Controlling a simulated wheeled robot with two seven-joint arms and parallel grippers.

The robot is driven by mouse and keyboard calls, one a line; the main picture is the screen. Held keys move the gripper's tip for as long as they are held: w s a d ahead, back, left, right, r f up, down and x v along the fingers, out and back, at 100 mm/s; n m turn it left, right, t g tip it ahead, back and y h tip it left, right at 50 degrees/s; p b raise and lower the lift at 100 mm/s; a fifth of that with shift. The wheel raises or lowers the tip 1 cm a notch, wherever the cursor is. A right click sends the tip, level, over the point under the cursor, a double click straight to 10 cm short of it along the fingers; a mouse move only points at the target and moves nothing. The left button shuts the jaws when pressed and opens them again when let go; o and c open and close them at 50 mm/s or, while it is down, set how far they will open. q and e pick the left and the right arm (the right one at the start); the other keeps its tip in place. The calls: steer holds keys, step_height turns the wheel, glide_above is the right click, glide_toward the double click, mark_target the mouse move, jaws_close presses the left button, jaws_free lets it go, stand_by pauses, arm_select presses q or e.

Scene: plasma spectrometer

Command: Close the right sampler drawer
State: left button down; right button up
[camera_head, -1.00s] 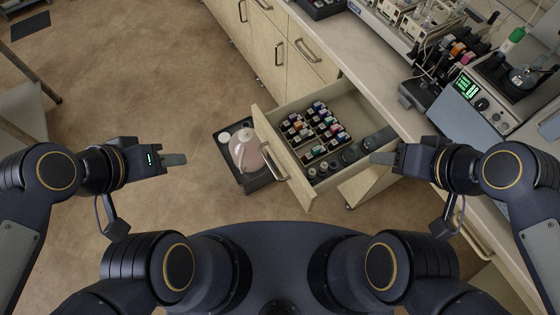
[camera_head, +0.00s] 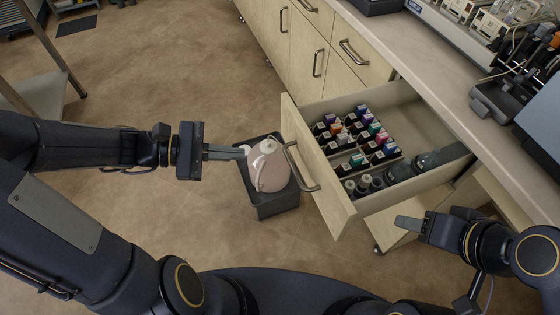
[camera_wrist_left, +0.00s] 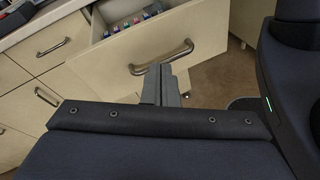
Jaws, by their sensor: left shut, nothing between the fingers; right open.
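The drawer (camera_head: 334,205) is pulled out from the light wood bench, with a metal bar handle (camera_head: 300,168) on its front. It holds several small coloured boxes and dark bottles. My left gripper (camera_head: 240,152) is shut and empty, to the left of the drawer front, pointing towards the handle. In the left wrist view its shut fingers (camera_wrist_left: 160,70) overlap the lower edge of the handle (camera_wrist_left: 160,58) in the picture; contact cannot be told. My right gripper (camera_head: 402,223) is open and empty, seen edge-on, right of the drawer front near its lower corner.
A dark bin (camera_head: 278,201) with a pinkish jug (camera_head: 269,172) stands on the floor left of the drawer. Closed cabinets (camera_head: 300,60) continue beyond it. The countertop (camera_head: 450,100) carries instruments. The floor at the left is mostly clear.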

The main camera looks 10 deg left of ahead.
arm_select(q)
steer(key=w+a+f+n+t+h+b, duration=0.1)
steer(key=w+a+f+n+t+b, duration=0.15)
steer(key=f, duration=0.25)
steer(key=w+a+f+n+t+b, duration=0.1)
steer(key=w+f+n+t+b, duration=0.1)
steer(key=w+f+n, duration=0.15)
steer(key=n+b, duration=0.1)
steer(key=b, duration=0.1)
glide_toward(291, 134)
steer(key=x, duration=0.7)
steer(key=shift+f, duration=0.1)
arm_select(e)
step_height(291, 134, down, 9)
